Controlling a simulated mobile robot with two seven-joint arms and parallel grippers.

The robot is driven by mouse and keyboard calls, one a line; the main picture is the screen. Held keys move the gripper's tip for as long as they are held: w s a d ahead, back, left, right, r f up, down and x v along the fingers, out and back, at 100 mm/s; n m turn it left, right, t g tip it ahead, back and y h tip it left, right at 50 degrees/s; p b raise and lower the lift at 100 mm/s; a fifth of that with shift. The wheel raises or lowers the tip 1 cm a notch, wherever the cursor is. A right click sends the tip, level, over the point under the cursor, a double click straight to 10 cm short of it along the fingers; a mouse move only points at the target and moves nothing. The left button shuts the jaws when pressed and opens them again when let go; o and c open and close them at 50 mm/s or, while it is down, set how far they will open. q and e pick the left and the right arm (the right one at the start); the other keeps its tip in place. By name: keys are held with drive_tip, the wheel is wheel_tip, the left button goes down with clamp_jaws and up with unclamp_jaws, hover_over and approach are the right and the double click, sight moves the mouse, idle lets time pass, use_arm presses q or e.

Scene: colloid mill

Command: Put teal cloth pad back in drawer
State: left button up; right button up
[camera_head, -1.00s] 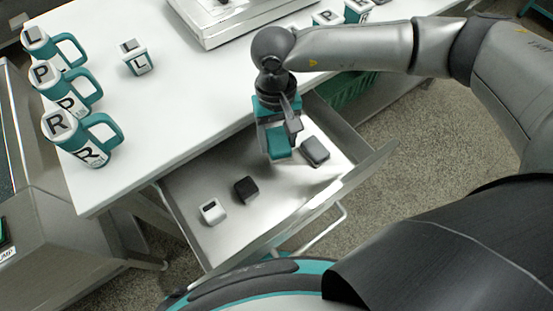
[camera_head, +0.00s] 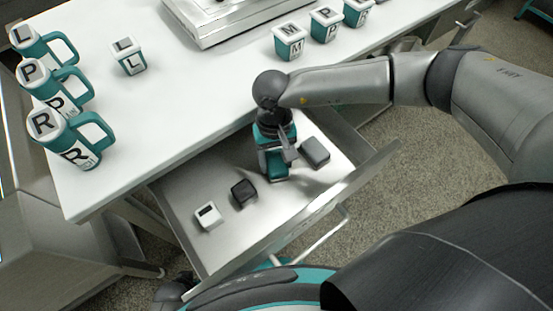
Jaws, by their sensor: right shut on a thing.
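The drawer (camera_head: 252,220) is pulled out below the white table top, with its inside in view. My right gripper (camera_head: 276,170) points down into the drawer and is shut on the teal cloth pad (camera_head: 277,166). The pad is at or just above the drawer floor; I cannot tell whether it touches. A grey block (camera_head: 314,152) lies just right of the pad. My left gripper is not in view.
Teal mugs lettered L, P and R (camera_head: 72,139) stand at the table's left end. A small L container (camera_head: 128,56) stands nearby. Lettered containers (camera_head: 289,42) line the back right beside a metal machine base (camera_head: 235,15). The left middle of the table (camera_head: 170,100) is clear.

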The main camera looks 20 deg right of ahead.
sight(275, 156)
drive_tip(key=shift+f, duration=0.15)
drive_tip(key=o, duration=1.3)
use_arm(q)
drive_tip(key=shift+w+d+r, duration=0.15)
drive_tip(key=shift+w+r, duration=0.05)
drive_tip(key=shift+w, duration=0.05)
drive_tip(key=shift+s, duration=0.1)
use_arm(e)
drive_tip(key=shift+r, duration=0.5)
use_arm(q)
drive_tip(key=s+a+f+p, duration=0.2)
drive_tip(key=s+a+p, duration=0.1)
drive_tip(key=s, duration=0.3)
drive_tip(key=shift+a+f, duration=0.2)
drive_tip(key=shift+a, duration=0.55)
use_arm(e)
drive_tip(key=r, duration=0.3)
drive_tip(key=w+r, duration=0.1)
drive_tip(key=r, duration=0.7)
drive_tip(key=shift+w+r, duration=0.15)
drive_tip(key=shift+w, duration=0.1)
